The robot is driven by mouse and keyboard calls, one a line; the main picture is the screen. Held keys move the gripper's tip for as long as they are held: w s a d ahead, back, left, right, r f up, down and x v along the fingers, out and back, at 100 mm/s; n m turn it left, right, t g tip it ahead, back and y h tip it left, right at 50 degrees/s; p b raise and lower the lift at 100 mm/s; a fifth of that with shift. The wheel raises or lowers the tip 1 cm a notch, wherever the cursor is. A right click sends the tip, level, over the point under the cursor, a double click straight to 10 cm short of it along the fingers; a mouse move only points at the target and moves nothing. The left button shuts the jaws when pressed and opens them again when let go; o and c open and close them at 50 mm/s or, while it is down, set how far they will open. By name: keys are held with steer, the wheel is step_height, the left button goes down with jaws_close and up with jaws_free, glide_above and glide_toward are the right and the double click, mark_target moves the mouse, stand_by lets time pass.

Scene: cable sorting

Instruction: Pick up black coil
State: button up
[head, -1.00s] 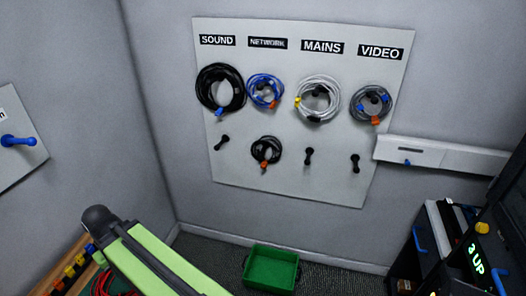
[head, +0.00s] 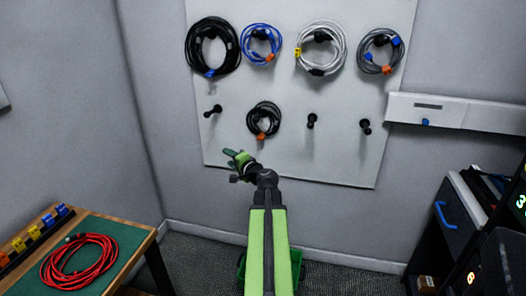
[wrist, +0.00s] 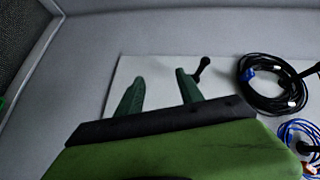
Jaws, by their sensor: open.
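Two black coils hang on the white board. A large black coil (head: 192,52) with a blue tie hangs at the top left, and it also shows at the right of the wrist view (wrist: 259,100). A small black coil (head: 252,122) with an orange tie hangs on a lower-row peg. My gripper (head: 231,159) is in front of the board's lower edge, below and left of the small coil. In the wrist view its two green fingers (wrist: 160,80) are apart with nothing between them. An empty black peg (wrist: 202,68) shows just beyond the right finger.
A blue coil (head: 246,45), a white coil (head: 301,50) and a grey coil (head: 363,58) hang in the upper row. Empty pegs flank the small black coil. A table (head: 124,232) with a red cable (head: 48,270) stands at lower left. A dark cart (head: 452,215) stands at right.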

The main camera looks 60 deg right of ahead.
steer(key=s+d+f+m+g+h+b, duration=0.25)
steer(key=s+d+m+h, duration=0.35)
steer(key=s+d, duration=0.75)
glide_toward(263, 137)
steer(key=shift+t, duration=0.45)
steer(key=x, duration=0.3)
steer(key=f+x, duration=0.1)
steer(key=x, duration=0.6)
steer(key=shift+d+f, duration=0.25)
steer(key=shift+d, duration=0.15)
steer(key=shift+a, duration=0.1)
jaws_close()
